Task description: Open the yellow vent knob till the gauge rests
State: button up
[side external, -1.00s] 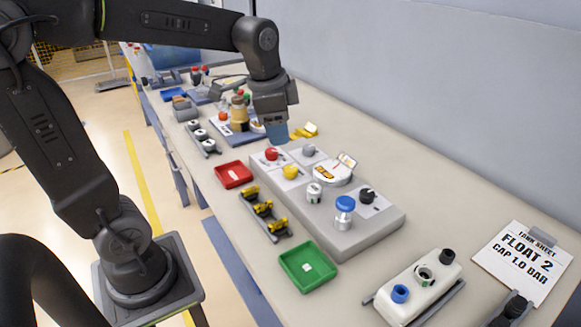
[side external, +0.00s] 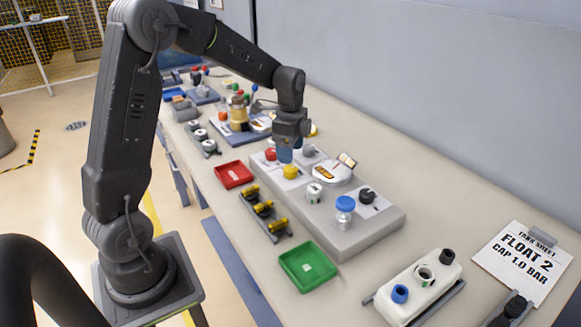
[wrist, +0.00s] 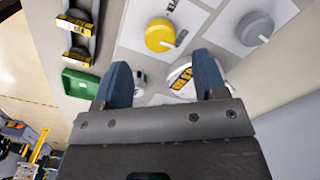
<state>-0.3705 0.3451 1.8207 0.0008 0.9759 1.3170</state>
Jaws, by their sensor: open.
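The yellow vent knob (side external: 290,172) sits on a white plate on the grey panel. It also shows in the wrist view (wrist: 160,36), with a pointer at its lower right. My gripper (side external: 285,154) hangs just above it in the side view. In the wrist view my gripper (wrist: 165,78) has its two blue fingers apart, with nothing held between them. The knob lies beyond the fingertips, clear of them. The gauge (side external: 332,173) is a white round unit with an orange display; in the wrist view it (wrist: 180,80) is partly hidden behind the right finger. I cannot read it.
A red knob (side external: 271,154), a grey knob (side external: 308,150), a black knob (side external: 366,195) and a blue-capped part (side external: 345,206) share the grey panel (side external: 345,243). Red (side external: 233,174) and green (side external: 308,266) trays lie in front. A tank sheet (side external: 519,260) is at right.

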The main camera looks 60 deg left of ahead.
aim_at(290, 168)
notch_tip(290, 168, down, 6)
jog(key=shift+r, duration=0.1)
jog(key=shift+c, duration=0.2)
jog(key=c, duration=0.9)
